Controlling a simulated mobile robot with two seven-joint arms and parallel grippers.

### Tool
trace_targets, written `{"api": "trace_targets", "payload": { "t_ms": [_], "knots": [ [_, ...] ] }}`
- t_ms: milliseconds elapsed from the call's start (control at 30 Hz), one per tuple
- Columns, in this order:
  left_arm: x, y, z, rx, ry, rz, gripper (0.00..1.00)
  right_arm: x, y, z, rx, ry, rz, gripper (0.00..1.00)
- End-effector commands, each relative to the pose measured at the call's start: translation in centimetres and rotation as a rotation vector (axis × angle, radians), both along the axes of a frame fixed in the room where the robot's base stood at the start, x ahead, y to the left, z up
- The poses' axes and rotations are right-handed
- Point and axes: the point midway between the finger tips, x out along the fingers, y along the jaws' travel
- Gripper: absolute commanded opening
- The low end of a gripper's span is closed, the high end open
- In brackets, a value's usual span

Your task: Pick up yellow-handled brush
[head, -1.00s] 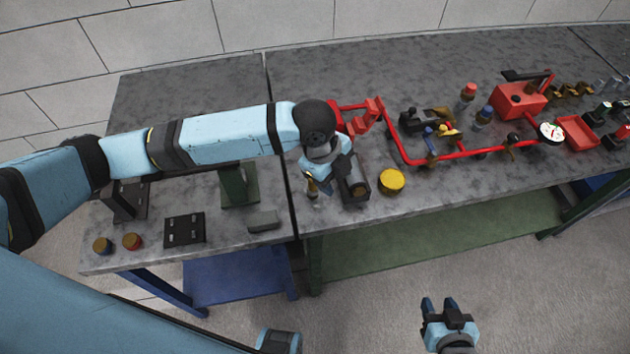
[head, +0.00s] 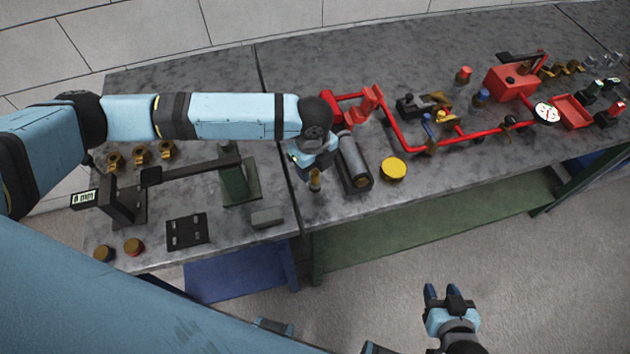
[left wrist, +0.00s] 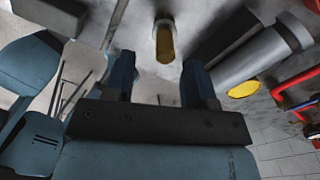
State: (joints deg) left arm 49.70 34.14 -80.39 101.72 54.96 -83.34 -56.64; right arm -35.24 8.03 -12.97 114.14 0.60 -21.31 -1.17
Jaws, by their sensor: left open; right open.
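The yellow-handled brush (head: 315,181) stands upright near the front edge of the table, close to the seam; its lower part is hard to make out. In the left wrist view the brush (left wrist: 165,40) lies just beyond and between the two open fingers, not touching them. My left gripper (head: 308,170) is open and empty, pointing down beside and slightly above the brush; its fingers (left wrist: 160,72) show in the left wrist view. My right gripper (head: 442,291) is open and empty, out over the floor in front of the table.
A dark grey cylinder (head: 354,160) lies just right of the brush, with a yellow disc (head: 393,169) beside it. A grey block (head: 267,216) and a green stand (head: 238,185) are to the left. Red piping (head: 405,147) runs behind. The table's front edge is close.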

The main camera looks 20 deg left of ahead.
Motion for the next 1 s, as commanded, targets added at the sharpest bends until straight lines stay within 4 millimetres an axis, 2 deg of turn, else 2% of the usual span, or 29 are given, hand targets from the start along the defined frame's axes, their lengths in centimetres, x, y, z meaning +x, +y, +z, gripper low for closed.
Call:
{"api": "trace_targets", "payload": {
  "t_ms": [133, 400, 700, 900, 933, 1000],
  "knots": [
    [0.2, -0.1, -1.0, 0.0, 0.0, 0.0, 0.5, -0.1, 0.1, 0.3, 0.002, 0.003, 0.0, 0.43],
    [0.4, -0.3, -4.9, 0.001, 0.001, -0.001, 0.5, -0.2, 0.2, 0.9, 0.002, 0.003, -0.002, 0.43],
    [0.5, -0.3, -5.4, 0.0, -0.002, -0.001, 0.5, -0.2, 0.1, 0.9, 0.001, 0.004, -0.004, 0.43],
    [0.5, -0.3, -5.4, 0.0, -0.001, 0.0, 0.04, -0.2, 0.1, 0.9, 0.001, 0.004, -0.004, 0.43],
    [0.5, -0.3, -5.4, 0.0, -0.001, 0.0, 0.0, -0.2, 0.1, 0.9, 0.001, 0.004, -0.004, 0.43],
    [0.5, -0.3, -5.4, 0.0, -0.002, 0.0, 0.0, -0.2, 0.1, 0.9, 0.002, 0.003, -0.004, 0.43]
  ]
}}
